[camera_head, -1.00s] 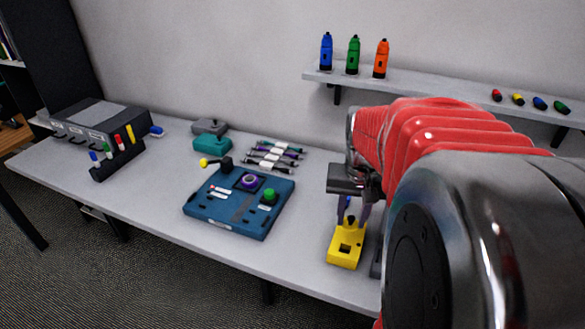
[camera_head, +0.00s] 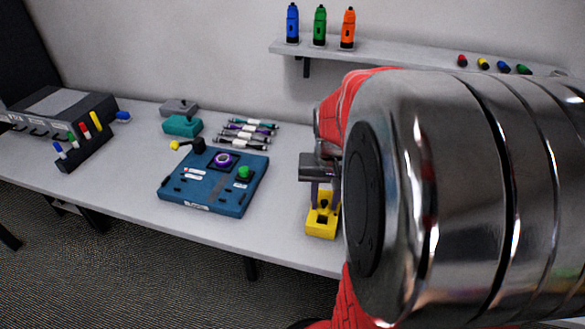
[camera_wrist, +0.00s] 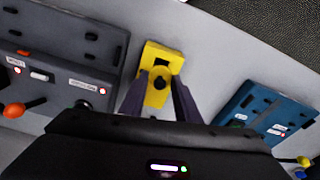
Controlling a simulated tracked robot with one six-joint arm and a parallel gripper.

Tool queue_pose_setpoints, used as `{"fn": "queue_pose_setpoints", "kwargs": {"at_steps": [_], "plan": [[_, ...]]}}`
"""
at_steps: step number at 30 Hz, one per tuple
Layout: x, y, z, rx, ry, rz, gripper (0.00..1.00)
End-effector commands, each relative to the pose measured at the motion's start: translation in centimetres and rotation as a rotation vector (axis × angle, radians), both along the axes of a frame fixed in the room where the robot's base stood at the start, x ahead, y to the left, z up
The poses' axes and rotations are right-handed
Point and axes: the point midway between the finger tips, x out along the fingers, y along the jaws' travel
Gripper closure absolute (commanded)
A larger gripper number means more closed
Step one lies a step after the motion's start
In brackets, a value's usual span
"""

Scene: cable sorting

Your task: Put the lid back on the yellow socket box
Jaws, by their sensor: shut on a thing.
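The yellow socket box (camera_head: 321,231) stands near the table's front edge, partly behind my arm in the head view. It also shows in the wrist view (camera_wrist: 153,52), with a dark square opening facing up. My gripper (camera_head: 323,205) is low over the box, fingers pointing down. In the wrist view my gripper (camera_wrist: 159,92) is shut on a small piece over the yellow surface, which I take to be the lid (camera_wrist: 158,82) by its knob. I cannot tell whether the lid is seated or held just above the box.
A blue panel (camera_head: 220,193) lies left of the box, with bare table between. In the wrist view a dark grey unit (camera_wrist: 70,72) stands close beside the box.

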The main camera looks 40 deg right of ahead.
Motion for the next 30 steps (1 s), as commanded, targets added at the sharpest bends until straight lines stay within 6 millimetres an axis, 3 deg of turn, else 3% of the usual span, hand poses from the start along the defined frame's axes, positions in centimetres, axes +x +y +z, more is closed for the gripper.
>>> {"fn": "queue_pose_setpoints", "kwargs": {"at_steps": [15,30], "plan": [[0.0,0.0,-3.5,0.001,0.001,0.000,0.95],[0.0,0.0,-4.0,0.000,0.000,0.000,0.95]]}}
